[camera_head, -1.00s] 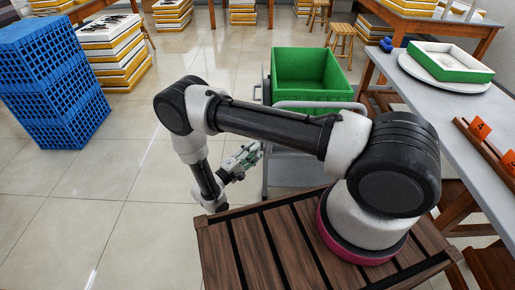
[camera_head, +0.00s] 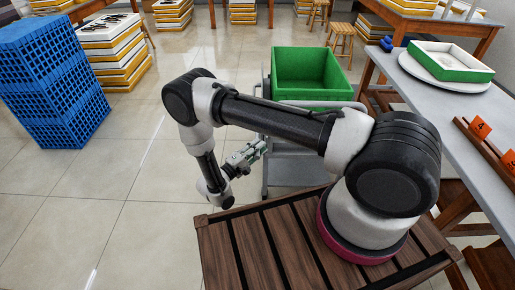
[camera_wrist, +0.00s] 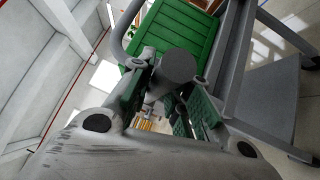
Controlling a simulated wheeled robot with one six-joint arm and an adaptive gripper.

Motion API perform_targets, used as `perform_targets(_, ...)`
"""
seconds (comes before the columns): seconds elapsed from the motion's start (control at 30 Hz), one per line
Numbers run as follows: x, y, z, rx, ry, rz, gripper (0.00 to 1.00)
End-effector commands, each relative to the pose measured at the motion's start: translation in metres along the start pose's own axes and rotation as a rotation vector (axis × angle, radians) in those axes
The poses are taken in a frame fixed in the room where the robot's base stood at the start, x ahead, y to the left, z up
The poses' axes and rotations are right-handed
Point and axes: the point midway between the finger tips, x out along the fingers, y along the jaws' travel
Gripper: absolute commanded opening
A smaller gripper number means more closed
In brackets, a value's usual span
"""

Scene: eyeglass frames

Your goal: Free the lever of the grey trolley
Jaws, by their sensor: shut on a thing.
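The grey trolley (camera_head: 268,177) stands just beyond my wooden-slatted base in the head view, partly hidden by my arm. Its grey frame also shows on the right of the wrist view (camera_wrist: 236,65). My gripper (camera_head: 258,148) is at the trolley's left side, low beside the frame. In the wrist view my green-padded fingers (camera_wrist: 168,85) are shut on a dark grey, round-ended piece, the lever (camera_wrist: 178,64). The rest of the lever is hidden behind the fingers, and its catch cannot be made out.
A green bin (camera_head: 311,72) sits on the trolley. A grey table (camera_head: 438,112) with a green-edged tray (camera_head: 452,61) is at the right. Stacked blue crates (camera_head: 55,85) stand at the left. The tiled floor left of the trolley is clear.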

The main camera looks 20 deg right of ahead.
Motion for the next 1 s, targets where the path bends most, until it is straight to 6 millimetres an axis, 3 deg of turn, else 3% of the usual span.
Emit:
perform_targets(0.37,0.004,0.022,0.001,-0.101,0.03,-0.104,0.0)
perform_targets(1.0,0.039,0.093,-0.014,-0.506,0.145,-0.515,0.0)
